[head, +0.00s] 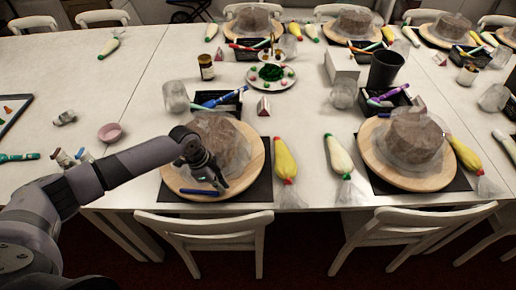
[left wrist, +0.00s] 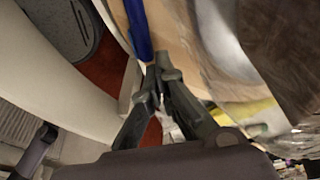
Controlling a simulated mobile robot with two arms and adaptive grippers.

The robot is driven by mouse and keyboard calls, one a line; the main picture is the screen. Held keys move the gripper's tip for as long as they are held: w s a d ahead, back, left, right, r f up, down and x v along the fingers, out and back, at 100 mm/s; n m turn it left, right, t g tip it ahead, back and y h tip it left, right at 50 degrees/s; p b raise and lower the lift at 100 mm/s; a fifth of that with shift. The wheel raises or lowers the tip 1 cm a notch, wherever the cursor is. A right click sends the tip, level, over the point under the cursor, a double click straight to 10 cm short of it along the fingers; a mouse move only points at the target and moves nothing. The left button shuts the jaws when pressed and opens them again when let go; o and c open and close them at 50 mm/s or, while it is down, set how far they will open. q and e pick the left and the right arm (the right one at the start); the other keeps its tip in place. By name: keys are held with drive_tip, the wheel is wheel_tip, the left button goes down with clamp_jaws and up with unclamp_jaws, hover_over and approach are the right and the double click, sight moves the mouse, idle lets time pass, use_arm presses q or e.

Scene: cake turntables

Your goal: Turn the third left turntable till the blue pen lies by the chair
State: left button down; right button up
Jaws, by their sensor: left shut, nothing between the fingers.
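The wooden turntable (head: 254,163) stands near the table's front edge, with a brown cake (head: 228,138) on clear wrap. A blue pen (head: 200,191) lies on its front rim, left of centre, on the side of the white chair (head: 205,222). The pen (left wrist: 138,30) also shows in the left wrist view, just beyond my fingertips, along the wooden edge (left wrist: 178,32). My left gripper (head: 216,183) is shut and empty, pointing down at the front rim right of the pen. I cannot tell whether it touches the wood. My right gripper is out of view.
A second turntable (head: 372,150) with cake stands to the right. Yellow (head: 285,160) and white (head: 339,157) piping bags lie between them. A black tray (head: 219,103) with pens and a clear jar (head: 175,96) sit behind.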

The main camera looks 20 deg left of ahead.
use_arm(q)
drive_tip(key=shift+f, duration=0.2)
drive_tip(key=shift+f+b, duration=0.35)
drive_tip(key=shift+b, duration=0.05)
drive_tip(key=shift+w+d, duration=0.35)
drive_tip(key=shift+d, duration=0.15)
drive_tip(key=shift+w+d, duration=0.2)
drive_tip(key=shift+d, duration=0.1)
drive_tip(key=shift+r+p, duration=1.45)
drive_tip(key=shift+r, duration=0.05)
wheel_tip(320, 180, up, 6)
drive_tip(key=p, duration=0.5)
